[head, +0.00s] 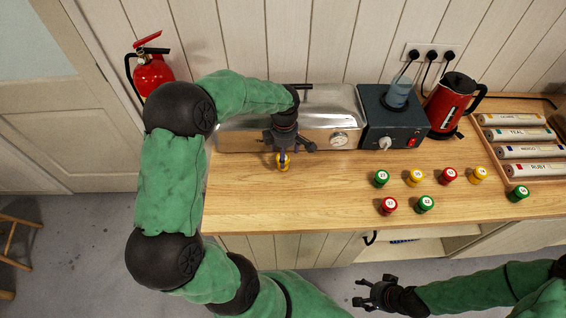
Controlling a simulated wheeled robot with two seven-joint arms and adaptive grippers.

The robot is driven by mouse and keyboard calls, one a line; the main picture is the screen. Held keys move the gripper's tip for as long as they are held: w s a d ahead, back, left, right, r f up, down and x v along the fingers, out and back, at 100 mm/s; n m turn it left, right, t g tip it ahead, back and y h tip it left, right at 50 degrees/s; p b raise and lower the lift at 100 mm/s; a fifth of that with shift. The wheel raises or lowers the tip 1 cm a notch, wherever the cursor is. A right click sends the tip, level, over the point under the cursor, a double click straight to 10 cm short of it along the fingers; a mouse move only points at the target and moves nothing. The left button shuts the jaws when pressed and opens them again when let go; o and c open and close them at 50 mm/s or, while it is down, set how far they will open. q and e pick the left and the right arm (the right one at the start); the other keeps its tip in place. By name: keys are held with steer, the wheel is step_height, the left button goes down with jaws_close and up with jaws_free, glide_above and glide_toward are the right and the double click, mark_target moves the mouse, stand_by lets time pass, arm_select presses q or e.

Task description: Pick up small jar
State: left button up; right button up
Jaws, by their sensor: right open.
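Several small jars with numbered lids stand on the wooden counter: green (381,178), yellow (415,178), red (448,176), another yellow (478,175), a red (389,205) and a green (425,203) in front, and a green (518,193) at the right. A lone yellow jar (283,166) is at the left, partly hidden under my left gripper (283,158). The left fingers point down at this jar; whether they are closed on it I cannot tell. My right gripper (360,291) is open and empty, low in front of the counter.
A metal steamer (343,118) with a gauge stands close behind my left gripper. A dark hot plate (395,130) bearing a beaker (398,92), a red kettle (452,104) and a tray (512,168) of labelled rolls stand rightward. The counter's (320,195) front middle is clear.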

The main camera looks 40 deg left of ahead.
arm_select(q)
steer(key=shift+w+f+b, duration=0.15)
steer(key=shift+f+b, duration=0.3)
steer(key=shift+f, duration=2.55)
steer(key=shift+r, duration=0.1)
steer(key=c, duration=1.3)
